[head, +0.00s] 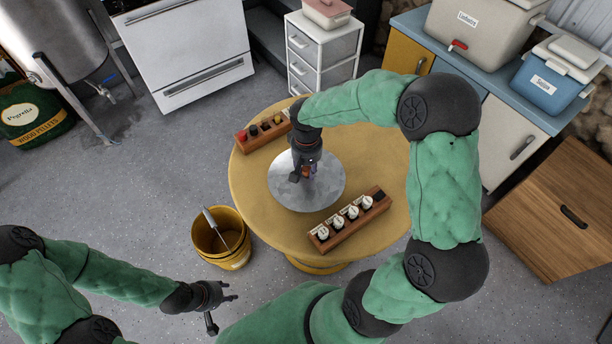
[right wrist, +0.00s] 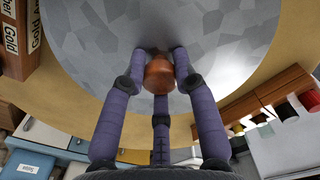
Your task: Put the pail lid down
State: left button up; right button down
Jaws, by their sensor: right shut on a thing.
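The pail lid (head: 327,195) is a round grey galvanized disc over the middle of the round yellow table (head: 250,205). It fills the upper part of the right wrist view (right wrist: 215,35). My right gripper (head: 305,170) points down and is shut on the lid's brown knob (right wrist: 158,76), its fingers closed around it. The lid looks roughly level; I cannot tell whether it touches the tabletop. My left gripper (head: 222,308) is open and empty, low at the front left, away from the table.
A wooden rack with white-topped jars (head: 340,228) stands close to the lid's front right. Another rack with coloured pieces (head: 262,132) is at the back left. A yellow pail (head: 208,242) with a long-handled tool in it stands on the floor left of the table.

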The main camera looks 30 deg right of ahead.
aim_at(306, 174)
jog(key=shift+w+d+f, duration=0.15)
jog(key=shift+w+f, duration=0.2)
jog(key=shift+f, duration=0.1)
jog(key=shift+w+f+b, duration=0.1)
jog(key=shift+f+b, duration=0.65)
jog(key=shift+f, duration=0.75)
jog(key=shift+f, duration=0.15)
jog(key=c, duration=1)
grip_release()
jog(key=shift+o, duration=0.2)
